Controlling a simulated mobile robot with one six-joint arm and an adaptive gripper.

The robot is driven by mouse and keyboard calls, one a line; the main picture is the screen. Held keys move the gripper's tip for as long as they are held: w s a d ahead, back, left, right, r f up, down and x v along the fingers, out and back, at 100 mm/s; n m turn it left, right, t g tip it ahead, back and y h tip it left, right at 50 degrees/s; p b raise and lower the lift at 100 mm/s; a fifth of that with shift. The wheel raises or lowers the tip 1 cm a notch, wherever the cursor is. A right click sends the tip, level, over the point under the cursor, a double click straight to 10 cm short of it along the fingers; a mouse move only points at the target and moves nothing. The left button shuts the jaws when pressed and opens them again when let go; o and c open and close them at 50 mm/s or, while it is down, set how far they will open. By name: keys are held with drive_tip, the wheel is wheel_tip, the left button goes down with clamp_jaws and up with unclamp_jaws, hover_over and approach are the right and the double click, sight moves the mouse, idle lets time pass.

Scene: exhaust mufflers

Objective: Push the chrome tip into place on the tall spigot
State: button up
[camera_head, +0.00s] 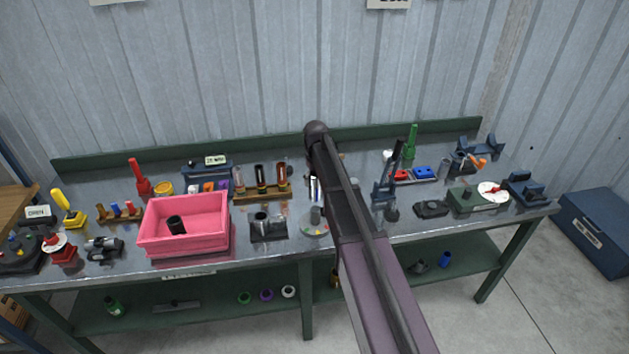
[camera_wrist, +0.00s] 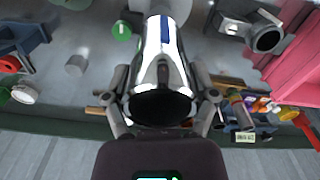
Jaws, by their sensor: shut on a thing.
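The chrome tip (camera_wrist: 163,65) is a shiny tube with a blue stripe, its dark open end facing the wrist camera. My gripper (camera_wrist: 160,82) is shut on it, one finger on each side. In the head view the chrome tip (camera_head: 313,188) shows as a bright sliver left of my arm, which hides most of my gripper. A grey upright cylinder (camera_head: 315,214) stands on a pale round base (camera_head: 313,231) just below the tip; it may be the tall spigot. I cannot tell whether the tip is around it or above it.
A dark block with a short pipe (camera_head: 265,226) stands close left, also at upper right in the wrist view (camera_wrist: 264,38). A pink bin (camera_head: 154,247) is further left. A tube rack (camera_head: 245,195) stands behind. A dark blue stand (camera_head: 383,187) is right of my arm.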

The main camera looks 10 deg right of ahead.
drive_tip(key=b, duration=0.5)
hover_over(316, 209)
drive_tip(key=shift+f, duration=2.75)
drive_tip(key=shift+a+f+b, duration=0.1)
drive_tip(key=shift+f+b, duration=3.1)
drive_tip(key=shift+b, duration=0.05)
drive_tip(key=o, duration=1.2)
drive_tip(key=shift+c, duration=0.2)
drive_tip(key=shift+r, duration=0.2)
wheel_tip(316, 209, up, 12)
drive_tip(key=p, duration=1.3)
drive_tip(key=shift+r, duration=0.25)
